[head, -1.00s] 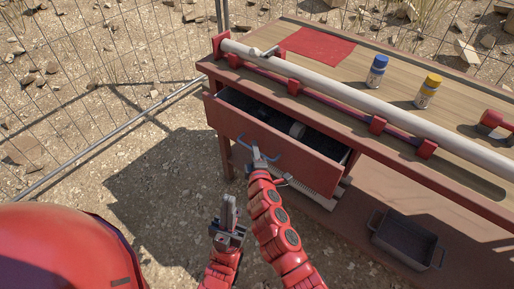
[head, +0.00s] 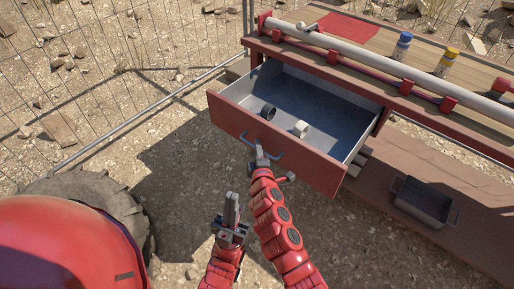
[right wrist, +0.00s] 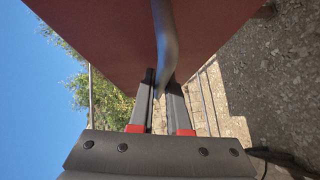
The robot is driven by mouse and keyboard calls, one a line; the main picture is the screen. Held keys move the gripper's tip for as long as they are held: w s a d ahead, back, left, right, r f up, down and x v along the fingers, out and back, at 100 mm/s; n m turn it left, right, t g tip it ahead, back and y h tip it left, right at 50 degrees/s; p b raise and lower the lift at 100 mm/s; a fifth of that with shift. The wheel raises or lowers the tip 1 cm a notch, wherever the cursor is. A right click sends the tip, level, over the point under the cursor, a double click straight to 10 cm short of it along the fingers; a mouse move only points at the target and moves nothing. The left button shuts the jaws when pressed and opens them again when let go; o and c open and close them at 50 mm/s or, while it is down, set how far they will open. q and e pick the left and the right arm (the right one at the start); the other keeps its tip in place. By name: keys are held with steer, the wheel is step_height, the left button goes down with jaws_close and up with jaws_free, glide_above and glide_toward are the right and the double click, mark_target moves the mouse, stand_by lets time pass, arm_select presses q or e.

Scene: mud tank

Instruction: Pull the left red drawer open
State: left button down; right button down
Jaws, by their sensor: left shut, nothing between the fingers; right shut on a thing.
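The left red drawer (head: 302,160) stands well out from the workbench in the head view, its inside showing. A blue-grey bar handle (head: 277,155) is on its red front. My right gripper (head: 262,158) is shut on this handle. In the right wrist view, the fingers of my right gripper (right wrist: 161,80) close around the handle (right wrist: 165,40) in front of the red drawer front (right wrist: 100,30). My left gripper (head: 231,203) is shut and empty, below and to the left of the drawer front, apart from it.
Inside the drawer lie a dark ring (head: 267,112) and a pale ring (head: 301,129). On the workbench top (head: 375,65) are a blue-capped bottle (head: 402,46) and a yellow-capped bottle (head: 446,63). A grey metal bin (head: 422,203) sits on the lower shelf. A wire fence (head: 130,60) runs behind.

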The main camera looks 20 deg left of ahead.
steer(key=shift+s, duration=0.2)
steer(key=shift+f, duration=0.1)
steer(key=shift+w, duration=0.1)
steer(key=c, duration=0.9)
jaws_free()
steer(key=v, duration=1.7)
steer(key=shift+s, duration=0.25)
